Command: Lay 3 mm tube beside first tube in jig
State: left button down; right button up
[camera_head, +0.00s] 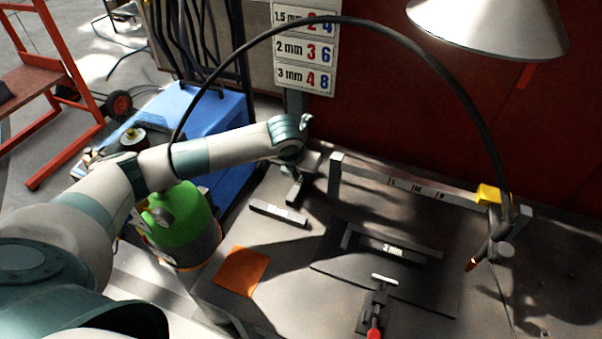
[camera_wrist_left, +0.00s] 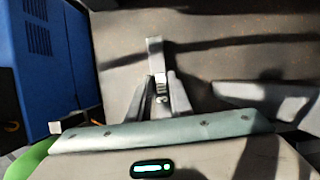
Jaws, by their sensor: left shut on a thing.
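My left gripper (camera_head: 297,188) is over the back left of the bench. In the left wrist view its fingers (camera_wrist_left: 160,98) are closed around a short grey tube (camera_wrist_left: 155,52) that points away from the camera. In the head view the held tube is hard to tell from the fingers. My right gripper is not in view.
A grey bar (camera_head: 278,213) lies near my gripper. A red-handled clamp (camera_head: 374,331) stands before the jig. A rail frame (camera_head: 410,187) with a yellow piece (camera_head: 488,194) and a hanging torch (camera_head: 488,250) stand behind and right. An orange cloth (camera_head: 240,271) lies front left.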

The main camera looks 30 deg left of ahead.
pick_arm(q)
jog(key=shift+f, duration=0.15)
jog(key=shift+f, duration=0.1)
jog(key=c, duration=1.6)
grip_release()
jog(key=shift+r, duration=0.25)
jog(key=shift+s+r+b, duration=0.15)
jog(key=shift+r+b, duration=0.2)
jog(key=shift+b+v, duration=1.9)
jog(key=shift+v, duration=3.7)
